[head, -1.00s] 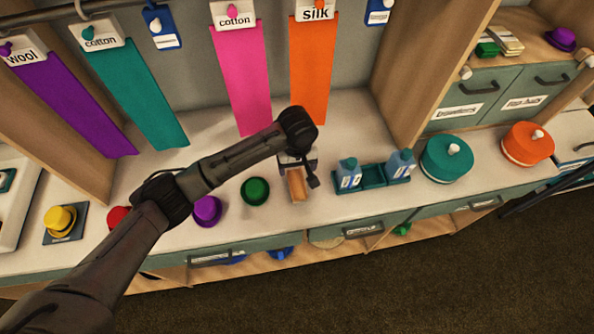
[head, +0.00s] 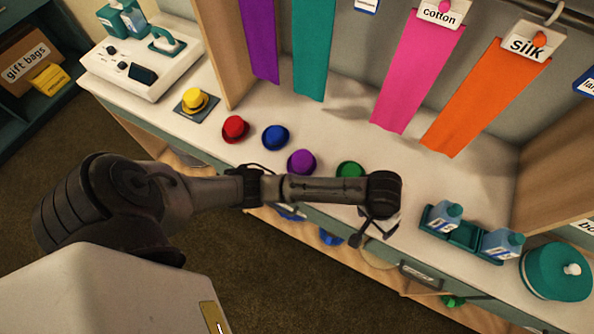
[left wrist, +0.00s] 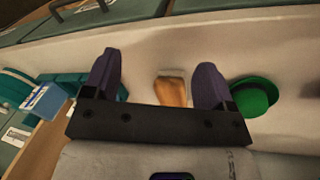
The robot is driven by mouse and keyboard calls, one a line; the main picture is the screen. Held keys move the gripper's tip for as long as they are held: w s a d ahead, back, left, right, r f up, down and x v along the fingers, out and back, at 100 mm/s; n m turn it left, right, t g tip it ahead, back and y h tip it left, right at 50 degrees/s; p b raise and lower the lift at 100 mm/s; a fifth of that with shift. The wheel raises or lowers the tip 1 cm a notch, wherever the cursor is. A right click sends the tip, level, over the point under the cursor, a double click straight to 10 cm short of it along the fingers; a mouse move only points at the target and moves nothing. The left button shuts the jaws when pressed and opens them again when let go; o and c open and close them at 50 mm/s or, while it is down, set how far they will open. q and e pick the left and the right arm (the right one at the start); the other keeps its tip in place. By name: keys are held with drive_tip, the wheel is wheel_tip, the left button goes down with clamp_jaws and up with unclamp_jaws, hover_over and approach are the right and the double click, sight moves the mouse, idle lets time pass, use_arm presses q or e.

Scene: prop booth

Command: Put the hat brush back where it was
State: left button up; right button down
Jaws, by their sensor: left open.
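The hat brush (left wrist: 171,91), with a tan wooden top, lies on the pale counter in the left wrist view. It sits between the two dark fingers of my left gripper (left wrist: 160,66), with a gap on each side. My left gripper is open and holds nothing. In the head view my left gripper (head: 374,230) is over the counter's front edge area, just right of the green hat (head: 350,169), and my wrist hides the brush there. My right gripper is in neither view.
Purple (head: 301,161), blue (head: 275,137) and red (head: 235,128) hats stand in a row to the left. A teal caddy (head: 464,235) with bottles and a teal round box (head: 556,271) stand to the right. Fabric strips hang behind.

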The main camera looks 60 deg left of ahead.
use_arm(q)
drive_tip(key=s+a+m+t+y, duration=0.1)
drive_tip(key=s+a, duration=0.4)
drive_tip(key=s, duration=0.6)
drive_tip(key=s+a+f+m+t+y, duration=0.1)
drive_tip(key=s+a, duration=0.4)
drive_tip(key=s, duration=0.7)
drive_tip(key=shift+s+a+f+m+t, duration=0.15)
drive_tip(key=shift+a+f+m+t, duration=0.15)
drive_tip(key=shift+m, duration=0.6)
drive_tip(key=shift+r, duration=0.1)
wheel_tip(320, 180, up, 31)
drive_tip(key=p, duration=3.1)
